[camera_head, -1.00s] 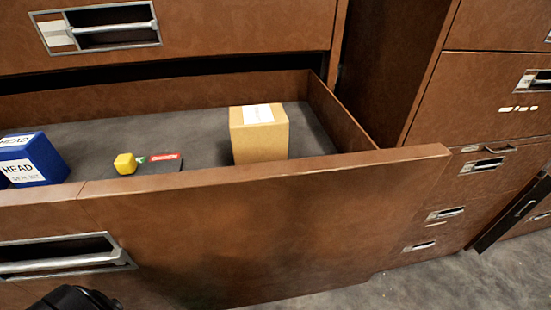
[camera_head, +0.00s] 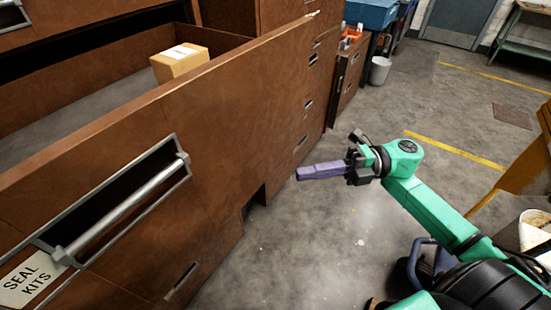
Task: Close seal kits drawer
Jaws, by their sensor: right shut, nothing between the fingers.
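The seal kits drawer (camera_head: 206,112) stands pulled out at the left, with its inside showing. Its front carries a metal bar handle (camera_head: 125,210) and a white "SEAL KITS" label (camera_head: 28,280) at the lower left. A tan box (camera_head: 180,63) with a white label sits inside the drawer near its far end. My right gripper (camera_head: 303,173) is shut and empty, with its purple fingers pointing left toward the drawer front. It is over the floor, to the right of the drawer front and apart from it. My left gripper is not in view.
More brown cabinets (camera_head: 348,75) line up behind the drawer, with a blue container (camera_head: 371,12) and a grey bin (camera_head: 379,70) beyond. A yellow object (camera_head: 527,165) stands at the right edge. The grey floor between drawer and right arm is clear.

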